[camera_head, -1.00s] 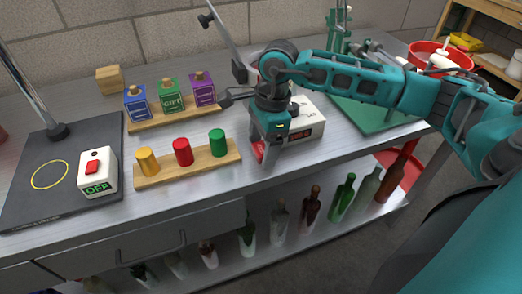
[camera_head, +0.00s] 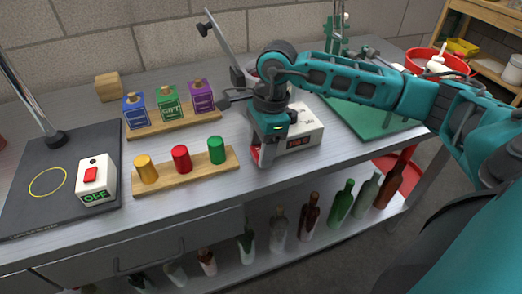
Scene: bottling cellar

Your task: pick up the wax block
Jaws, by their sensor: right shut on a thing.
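My right gripper (camera_head: 264,157) points down at the front of the bench, just left of the white scale. It is shut on a small red block, the wax block (camera_head: 255,154). Only a sliver of the block shows beside the fingers; the rest is hidden by them. I cannot tell whether the block touches the bench top. My left gripper is not in view.
A white scale (camera_head: 310,138) with a red display stands close right of the gripper. A wooden rack (camera_head: 200,174) with yellow, red and green cylinders is to the left. Several bottles (camera_head: 341,203) stand on the lower shelf.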

